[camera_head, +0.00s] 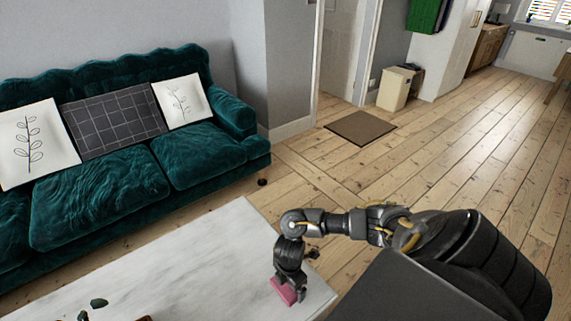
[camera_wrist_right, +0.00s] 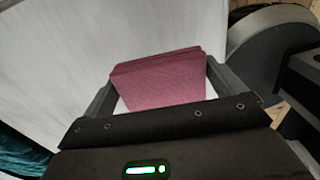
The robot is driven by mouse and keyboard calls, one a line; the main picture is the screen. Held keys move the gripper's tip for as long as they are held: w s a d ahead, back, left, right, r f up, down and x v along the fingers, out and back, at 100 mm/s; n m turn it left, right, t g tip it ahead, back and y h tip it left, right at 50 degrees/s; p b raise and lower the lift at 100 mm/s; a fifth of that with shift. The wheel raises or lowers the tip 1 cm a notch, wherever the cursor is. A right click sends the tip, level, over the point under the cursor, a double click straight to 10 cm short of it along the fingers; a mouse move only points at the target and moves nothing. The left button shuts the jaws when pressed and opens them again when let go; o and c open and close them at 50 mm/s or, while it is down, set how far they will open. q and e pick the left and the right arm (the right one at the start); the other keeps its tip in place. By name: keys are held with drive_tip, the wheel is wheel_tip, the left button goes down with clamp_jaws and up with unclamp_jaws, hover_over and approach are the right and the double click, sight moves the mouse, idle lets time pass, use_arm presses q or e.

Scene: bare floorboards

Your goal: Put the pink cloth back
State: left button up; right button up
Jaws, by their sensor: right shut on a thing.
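The pink cloth (camera_head: 283,291) is a small folded stack at the right end of the pale marble-look table top (camera_head: 215,258). My right gripper (camera_head: 288,284) points down over it and is shut on it. In the right wrist view the cloth (camera_wrist_right: 160,80) sits between the two fingers, with the white table top (camera_wrist_right: 60,60) behind it. I cannot tell whether the cloth touches the table. My left gripper is not in view.
A dark green plant (camera_head: 97,303) and part of a brown item stand at the table's near left. A teal sofa (camera_head: 100,200) with cushions stands behind the table. A brown mat (camera_head: 360,127) lies on the floorboards. The middle of the table is clear.

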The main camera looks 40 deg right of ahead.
sight(286, 287)
drive_tip(key=shift+w+f, duration=0.45)
drive_tip(key=shift+f, duration=0.1)
drive_tip(key=shift+w+f, duration=0.15)
drive_tip(key=shift+w, duration=0.05)
drive_tip(key=shift+w+f+b, duration=0.15)
drive_tip(key=shift+f+b, duration=0.3)
drive_tip(key=shift+f, duration=0.5)
drive_tip(key=shift+w+f+b, duration=0.1)
drive_tip(key=shift+f+b, duration=0.3)
drive_tip(key=shift+f, duration=0.5)
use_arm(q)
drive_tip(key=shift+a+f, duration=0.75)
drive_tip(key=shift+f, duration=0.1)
use_arm(e)
drive_tip(key=shift+f, duration=0.1)
drive_tip(key=o, duration=0.7)
drive_tip(key=shift+c, duration=0.2)
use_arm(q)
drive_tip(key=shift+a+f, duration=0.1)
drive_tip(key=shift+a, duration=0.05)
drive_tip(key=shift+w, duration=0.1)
